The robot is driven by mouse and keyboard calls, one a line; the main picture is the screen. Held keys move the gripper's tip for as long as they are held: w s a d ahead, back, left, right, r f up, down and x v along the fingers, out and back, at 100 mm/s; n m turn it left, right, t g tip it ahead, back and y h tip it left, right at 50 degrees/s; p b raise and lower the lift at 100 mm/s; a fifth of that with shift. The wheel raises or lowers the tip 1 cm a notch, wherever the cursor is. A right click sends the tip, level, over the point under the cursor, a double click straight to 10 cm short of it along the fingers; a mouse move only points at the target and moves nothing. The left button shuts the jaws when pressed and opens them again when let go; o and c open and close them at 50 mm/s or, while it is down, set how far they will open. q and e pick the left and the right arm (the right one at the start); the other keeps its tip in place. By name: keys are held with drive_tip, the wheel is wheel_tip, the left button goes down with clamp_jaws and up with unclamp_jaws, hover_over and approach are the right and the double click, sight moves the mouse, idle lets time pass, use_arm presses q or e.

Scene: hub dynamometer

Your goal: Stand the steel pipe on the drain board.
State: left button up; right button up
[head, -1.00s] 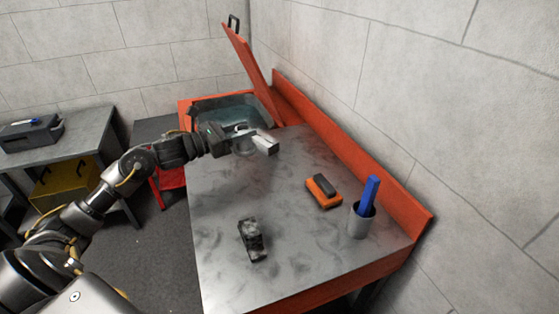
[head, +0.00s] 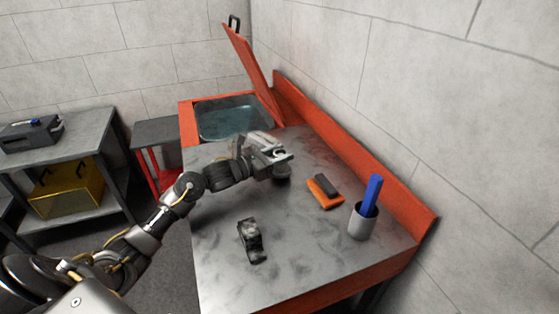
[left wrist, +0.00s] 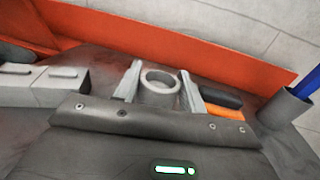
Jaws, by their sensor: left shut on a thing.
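My left gripper (head: 279,157) is shut on the short grey steel pipe (head: 282,173), over the far part of the grey metal drain board (head: 215,220). The pipe looks about upright below the fingers. In the left wrist view my left gripper (left wrist: 160,88) has one finger on each side of the pipe (left wrist: 160,80), whose open round top end faces up. I cannot tell whether the pipe's bottom touches the board. My right gripper is not in view.
An orange and black block (head: 324,191) and a grey cup (head: 362,222) with a blue item (head: 371,192) stand on the right. A dark object (head: 250,241) lies in front. The water-filled basin (head: 232,118) is behind, its red lid (head: 252,68) raised. The board's left-middle is clear.

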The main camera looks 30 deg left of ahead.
use_arm(q)
drive_tip(key=shift+f, duration=0.7)
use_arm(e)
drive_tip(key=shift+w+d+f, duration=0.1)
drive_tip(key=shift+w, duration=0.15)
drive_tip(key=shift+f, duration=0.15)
use_arm(q)
drive_tip(key=shift+f+b, duration=0.15)
drive_tip(key=shift+b, duration=0.15)
drive_tip(key=o, duration=1.2)
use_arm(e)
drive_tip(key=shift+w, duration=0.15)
